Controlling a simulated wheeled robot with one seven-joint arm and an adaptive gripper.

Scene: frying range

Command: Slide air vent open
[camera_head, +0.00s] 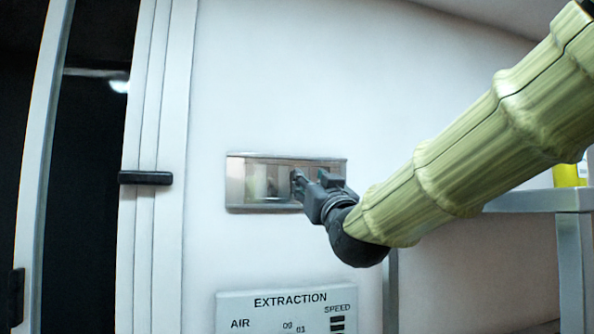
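The air vent (235,183) is a wide metal plate set in the white wall, with pale upright slats or openings across its face. My gripper (296,185) is at the right half of the vent, its fingertips at or very near the vent's face. The gripper and wrist hide part of the vent's lower right. The fingers are small and dark here, and I cannot tell whether they are apart or closed, or whether they touch a slat.
Below the vent is an extraction panel (262,311) with AIR and SPEED markings. A sliding door frame with a black handle (146,178) stands at left, beside a dark opening. A metal shelf or table (574,201) with a yellow item (566,176) is at right.

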